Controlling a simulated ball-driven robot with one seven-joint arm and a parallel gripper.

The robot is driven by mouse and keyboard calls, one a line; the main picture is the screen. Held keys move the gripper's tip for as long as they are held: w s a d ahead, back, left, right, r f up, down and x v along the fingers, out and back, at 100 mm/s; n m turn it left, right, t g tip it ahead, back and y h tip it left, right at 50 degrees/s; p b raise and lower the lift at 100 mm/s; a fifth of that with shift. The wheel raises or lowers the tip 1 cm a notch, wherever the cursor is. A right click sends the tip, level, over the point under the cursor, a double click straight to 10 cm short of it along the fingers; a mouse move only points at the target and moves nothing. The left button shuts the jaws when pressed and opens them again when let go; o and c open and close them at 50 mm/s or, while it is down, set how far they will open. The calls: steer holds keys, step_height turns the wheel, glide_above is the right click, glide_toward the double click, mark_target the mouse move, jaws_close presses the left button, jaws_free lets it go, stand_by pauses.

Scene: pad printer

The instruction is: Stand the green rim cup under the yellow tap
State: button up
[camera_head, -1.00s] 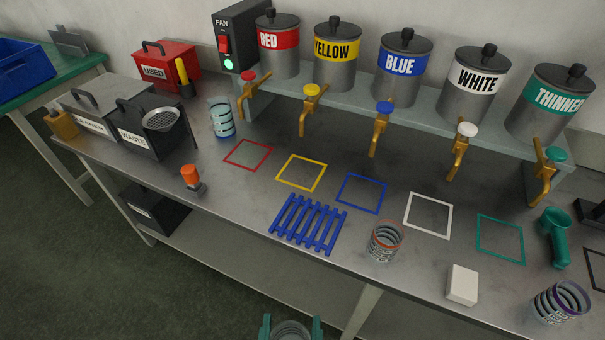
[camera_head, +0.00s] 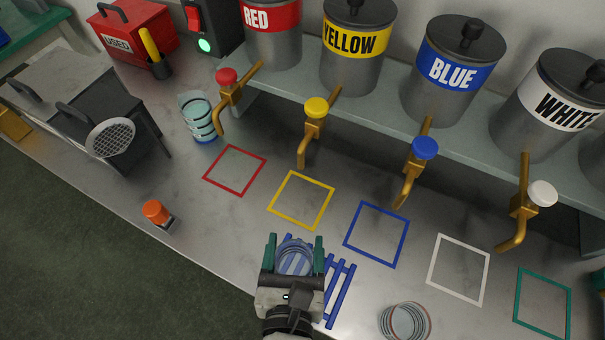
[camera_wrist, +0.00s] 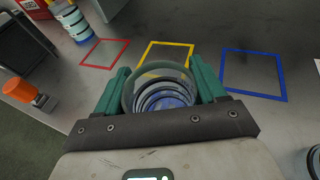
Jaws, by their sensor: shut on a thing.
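My gripper (camera_head: 295,252) is shut on a clear ringed cup, which I take to be the green rim cup (camera_wrist: 158,97). The rim's colour is hard to tell between the teal fingers. The cup is over the blue slatted rack (camera_head: 340,285), in front of the yellow square outline (camera_head: 281,217); I cannot tell its height. The yellow tap (camera_head: 316,118), with a yellow knob and brass spout, hangs above the back of that square. The square also shows in the wrist view (camera_wrist: 146,52), just beyond the cup, and looks empty.
A blue-ringed cup (camera_head: 199,118) stands behind the red square (camera_head: 219,189). Another cup (camera_head: 405,321) stands at the front right. The red tap (camera_head: 227,85) and blue tap (camera_head: 416,165) flank the yellow one. An orange-topped item (camera_head: 157,213) is at the left edge.

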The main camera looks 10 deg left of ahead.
steer(key=shift+w+r+x, duration=0.1)
steer(key=shift+r+x, duration=0.15)
steer(key=shift+x, duration=2.55)
steer(key=shift+w+r+x, duration=0.1)
steer(key=shift+r+x, duration=0.15)
steer(key=shift+x, duration=2.6)
steer(key=shift+w+r+x, duration=0.1)
steer(key=shift+r+x, duration=0.15)
steer(key=shift+x, duration=2.55)
steer(key=shift+d, duration=0.1)
steer(key=shift+f, duration=0.15)
steer(key=o, duration=1.1)
steer(key=v, duration=1.2)
steer(key=shift+s+r+p, duration=0.15)
steer(key=shift+r+p, duration=0.05)
steer(key=shift+p, duration=0.1)
